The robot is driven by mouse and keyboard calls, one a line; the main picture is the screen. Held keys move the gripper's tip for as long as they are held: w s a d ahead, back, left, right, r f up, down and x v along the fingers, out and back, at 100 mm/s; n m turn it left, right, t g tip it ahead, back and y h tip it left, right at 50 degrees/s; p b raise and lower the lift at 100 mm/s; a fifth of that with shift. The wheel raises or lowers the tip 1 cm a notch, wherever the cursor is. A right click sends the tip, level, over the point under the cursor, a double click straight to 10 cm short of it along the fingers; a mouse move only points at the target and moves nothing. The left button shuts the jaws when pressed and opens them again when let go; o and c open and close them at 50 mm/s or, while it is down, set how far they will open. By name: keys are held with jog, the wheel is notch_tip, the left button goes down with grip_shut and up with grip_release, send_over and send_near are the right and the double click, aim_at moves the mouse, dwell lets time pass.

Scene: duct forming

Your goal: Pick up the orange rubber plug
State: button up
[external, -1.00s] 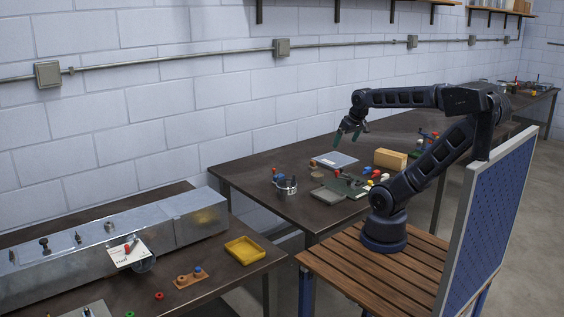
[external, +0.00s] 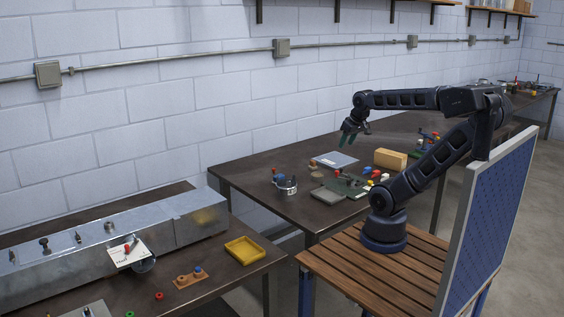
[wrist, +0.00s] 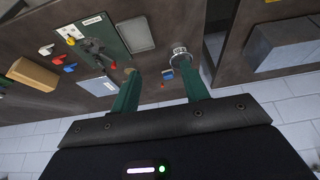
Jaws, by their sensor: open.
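I cannot pick out the orange rubber plug for certain. A small orange-red piece (external: 312,162) sits on the middle table, left of the grey-blue sheet; it is too small to identify. My gripper (external: 347,139) hangs in the air above the back part of that table, pointing down. In the wrist view its two green fingers (wrist: 160,72) are spread, with nothing held between them. A small blue piece with a red part (wrist: 167,74) shows beyond the gap between the fingers, on the table.
A yellow tray (external: 246,250) is on the near left table. The block wall stands behind.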

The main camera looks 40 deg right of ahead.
jog(key=shift+w, duration=0.1)
jog(key=m+g+h, duration=0.2)
jog(key=m+h, duration=0.2)
jog(key=m, duration=0.8)
send_over(273, 169)
jog(key=s+a, duration=0.2)
jog(key=a, duration=0.1)
notch_tip(273, 169, down, 24)
jog(key=shift+x, duration=5.3)
jog(key=shift+a, duration=0.1)
grip_shut()
